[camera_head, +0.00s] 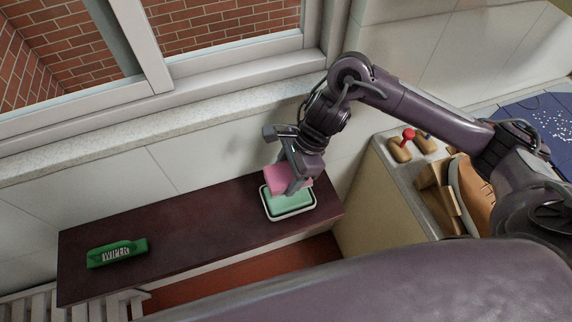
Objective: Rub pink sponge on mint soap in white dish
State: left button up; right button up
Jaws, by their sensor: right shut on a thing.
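A white dish (292,216) with a dark line along its rim sits at the right end of the dark brown shelf. A mint soap (288,202) lies in it. My right gripper (292,182) is shut on a pink sponge (279,180) above the back part of the soap. The sponge covers part of the soap; whether they touch, I cannot tell. My left gripper is not in view.
The shelf's middle is clear. A window and tiled wall stand behind. Wooden items and a shoe (471,195) sit on the counter at right.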

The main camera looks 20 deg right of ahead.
jog(key=shift+s+f+b, duration=0.2)
jog(key=shift+f+b, duration=0.55)
jog(key=shift+f, duration=0.3)
jog(key=shift+w+f+b, duration=0.1)
jog(key=shift+f+b, duration=1.15)
jog(key=shift+f, duration=0.7)
jog(key=shift+f+b, duration=0.35)
jog(key=shift+b, duration=0.1)
jog(key=shift+d+f+b, duration=0.1)
jog(key=shift+b, duration=0.2)
dwell(0.3)
jog(key=shift+r+p, duration=2.55)
jog(key=shift+r, duration=1.05)
jog(key=shift+f, duration=0.1)
